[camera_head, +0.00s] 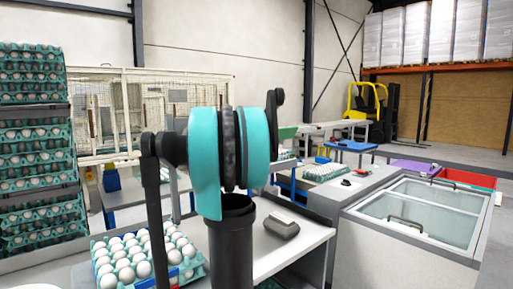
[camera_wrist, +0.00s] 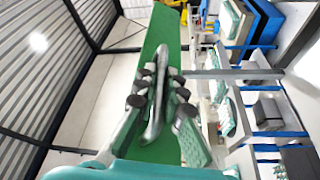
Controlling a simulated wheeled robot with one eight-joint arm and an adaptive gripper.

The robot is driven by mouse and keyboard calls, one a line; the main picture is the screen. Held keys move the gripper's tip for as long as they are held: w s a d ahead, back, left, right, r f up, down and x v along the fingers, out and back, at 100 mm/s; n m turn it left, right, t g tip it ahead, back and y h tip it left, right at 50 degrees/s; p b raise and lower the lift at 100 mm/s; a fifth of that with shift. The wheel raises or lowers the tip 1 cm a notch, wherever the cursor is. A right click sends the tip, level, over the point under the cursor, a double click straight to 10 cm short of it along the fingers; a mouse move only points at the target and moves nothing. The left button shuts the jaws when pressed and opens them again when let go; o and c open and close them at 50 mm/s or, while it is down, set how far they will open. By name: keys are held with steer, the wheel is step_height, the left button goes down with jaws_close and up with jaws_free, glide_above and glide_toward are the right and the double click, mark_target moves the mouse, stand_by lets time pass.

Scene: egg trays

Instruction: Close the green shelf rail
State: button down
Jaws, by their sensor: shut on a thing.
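The green shelf rail (camera_wrist: 164,36) is a long flat green strip running from top to bottom through the middle of the wrist view. A grey loop-like handle (camera_wrist: 157,112) stands out in front of it. My gripper (camera_wrist: 160,90) is shut on this handle, with its dark-jointed fingers on both sides. The fingers cover part of the handle and of the rail. In the head view a small green piece (camera_head: 287,132), probably the rail, shows just right of my arm. My gripper is hidden there behind my turquoise and black arm links.
A tray of white eggs (camera_head: 190,270) lies on the near table, left of my arm. A grey device (camera_head: 282,226) sits on the white tabletop. A glass-lidded chest (camera_head: 462,245) stands at the right. Stacked egg trays (camera_head: 70,119) rise at the left.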

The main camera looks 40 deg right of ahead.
steer(key=shift+w+a+r+n+g+y, duration=0.15)
steer(key=shift+w+r+n+y, duration=0.25)
steer(key=shift+n, duration=0.55)
steer(key=shift+w+d+r+n+g+y, duration=0.1)
steer(key=shift+w+r+n+y, duration=0.25)
steer(key=shift+n, duration=0.65)
steer(key=shift+w+a+r+n+g+y, duration=0.2)
steer(key=shift+r+n, duration=0.35)
steer(key=shift+n, duration=0.4)
steer(key=shift+d, duration=0.1)
steer(key=c, duration=1.6)
jaws_free()
steer(key=v, duration=1.2)
steer(key=shift+r, duration=0.15)
